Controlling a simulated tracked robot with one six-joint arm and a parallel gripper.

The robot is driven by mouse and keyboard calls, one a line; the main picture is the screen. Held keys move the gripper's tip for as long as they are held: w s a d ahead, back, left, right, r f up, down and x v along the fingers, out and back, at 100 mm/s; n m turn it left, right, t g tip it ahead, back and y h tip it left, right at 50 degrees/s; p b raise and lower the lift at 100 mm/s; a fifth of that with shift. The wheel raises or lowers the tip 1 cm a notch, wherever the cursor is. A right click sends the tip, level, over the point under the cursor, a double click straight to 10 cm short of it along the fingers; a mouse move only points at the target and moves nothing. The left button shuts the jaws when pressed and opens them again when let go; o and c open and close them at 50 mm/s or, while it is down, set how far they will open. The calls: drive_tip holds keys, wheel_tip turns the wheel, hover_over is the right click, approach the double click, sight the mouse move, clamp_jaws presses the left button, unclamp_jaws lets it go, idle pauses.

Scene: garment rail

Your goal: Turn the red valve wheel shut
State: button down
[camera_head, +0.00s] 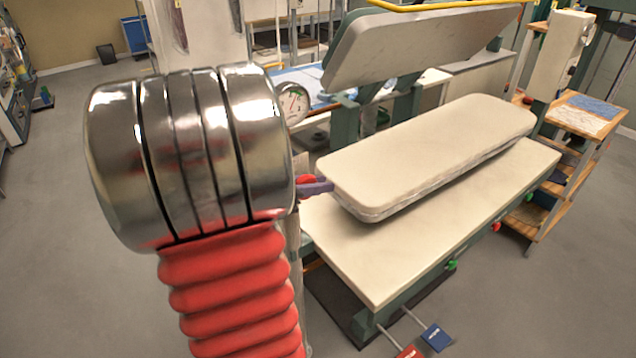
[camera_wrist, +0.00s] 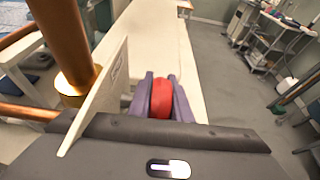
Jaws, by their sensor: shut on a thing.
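The red valve wheel (camera_wrist: 161,97) shows in the wrist view between the two purple fingers of my gripper (camera_wrist: 160,100). The fingers are shut on it, one on each side. In the head view only a small red part of the wheel (camera_head: 305,180) shows, with a purple finger of my gripper (camera_head: 318,187) beside it. My own arm, metal and red, hides most of the wheel and the gripper there. How far the wheel is turned cannot be told.
A round gauge (camera_head: 293,104) stands above the wheel. A padded press board (camera_head: 430,155) over a pale table (camera_head: 400,255) lies close on the right. In the wrist view a copper pipe (camera_wrist: 65,45) and a white plate (camera_wrist: 97,98) stand left of the fingers. Open floor (camera_head: 60,220) lies left.

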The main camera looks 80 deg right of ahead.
drive_tip(key=shift+w+a+f+t+y, duration=0.1)
drive_tip(key=shift+f+t+y, duration=0.2)
drive_tip(key=shift+t+y, duration=0.4)
drive_tip(key=shift+w+a+f+t+y, duration=0.1)
drive_tip(key=shift+f+t+y, duration=0.2)
drive_tip(key=shift+t+y, duration=0.4)
drive_tip(key=shift+w+f+t+y, duration=0.1)
drive_tip(key=shift+f+t+y, duration=0.3)
drive_tip(key=shift+y, duration=0.5)
drive_tip(key=shift+a+t, duration=0.1)
drive_tip(key=shift+t, duration=0.2)
drive_tip(key=c, duration=1.6)
unclamp_jaws()
drive_tip(key=shift+r, duration=0.1)
drive_tip(key=v, duration=1.3)
drive_tip(key=shift+w+a+r, duration=0.1)
drive_tip(key=shift+w+r, duration=0.1)
drive_tip(key=shift+r, duration=0.05)
